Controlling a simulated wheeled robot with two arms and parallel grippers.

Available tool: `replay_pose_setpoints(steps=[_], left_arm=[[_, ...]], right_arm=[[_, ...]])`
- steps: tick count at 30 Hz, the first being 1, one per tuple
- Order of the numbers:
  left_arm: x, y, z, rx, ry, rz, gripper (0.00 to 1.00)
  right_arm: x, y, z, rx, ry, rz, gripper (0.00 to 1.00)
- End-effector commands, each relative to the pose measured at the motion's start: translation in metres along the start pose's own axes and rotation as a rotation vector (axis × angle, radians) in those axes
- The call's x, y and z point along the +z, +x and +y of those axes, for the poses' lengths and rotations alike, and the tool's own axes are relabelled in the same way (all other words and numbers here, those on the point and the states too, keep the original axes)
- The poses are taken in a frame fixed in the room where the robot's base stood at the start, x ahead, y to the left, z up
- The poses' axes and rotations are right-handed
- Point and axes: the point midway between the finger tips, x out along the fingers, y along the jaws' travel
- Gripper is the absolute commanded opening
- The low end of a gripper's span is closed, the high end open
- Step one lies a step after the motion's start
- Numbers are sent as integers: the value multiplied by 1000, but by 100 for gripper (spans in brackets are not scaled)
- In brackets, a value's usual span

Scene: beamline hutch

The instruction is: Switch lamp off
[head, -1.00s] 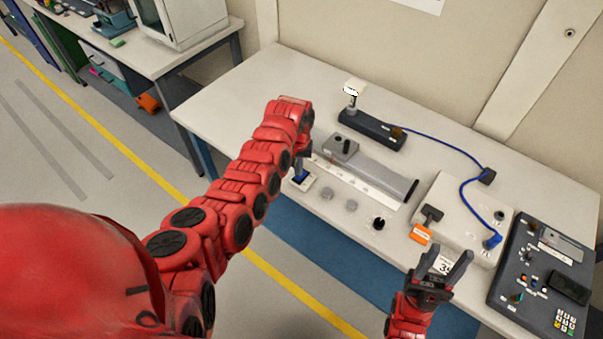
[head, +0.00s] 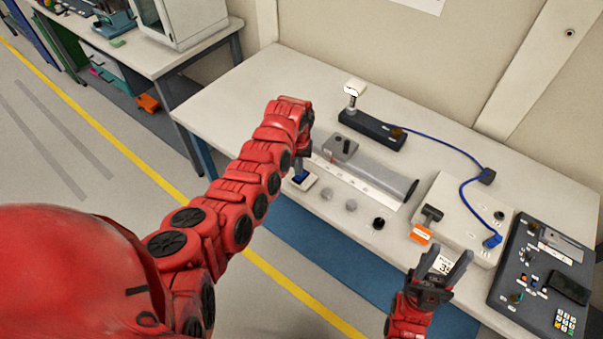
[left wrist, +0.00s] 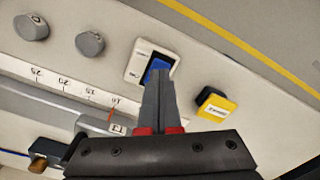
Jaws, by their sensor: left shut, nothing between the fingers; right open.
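A small white switch plate with a blue rocker (head: 300,180) lies near the table's front edge, and it also shows in the left wrist view (left wrist: 137,62). My left gripper (head: 299,171) is shut and empty, pointing down at it. In the left wrist view the fingertips (left wrist: 158,73) overlap the blue rocker and hide part of it; I cannot tell if they touch. A small post with a pale head (head: 354,90), perhaps the lamp, stands on a dark base at the back. My right gripper (head: 441,264) is open and empty near the front right edge.
A grey rail device with a white scale (head: 365,177) lies right of the switch, with round grey knobs before it. A yellow block (left wrist: 215,104) sits beside the switch. A beige box (head: 460,225) with a blue cable and a dark control panel (head: 535,285) stand at right.

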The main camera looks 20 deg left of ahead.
Motion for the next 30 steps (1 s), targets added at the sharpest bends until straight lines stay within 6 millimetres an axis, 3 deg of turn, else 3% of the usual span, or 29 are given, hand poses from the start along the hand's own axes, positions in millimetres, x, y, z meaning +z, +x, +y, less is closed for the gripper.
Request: replay_pose_setpoints(steps=[30], left_arm=[[0,11,0,0,1,0,0]], right_arm=[[1,-8,0,0,0,0,50]])
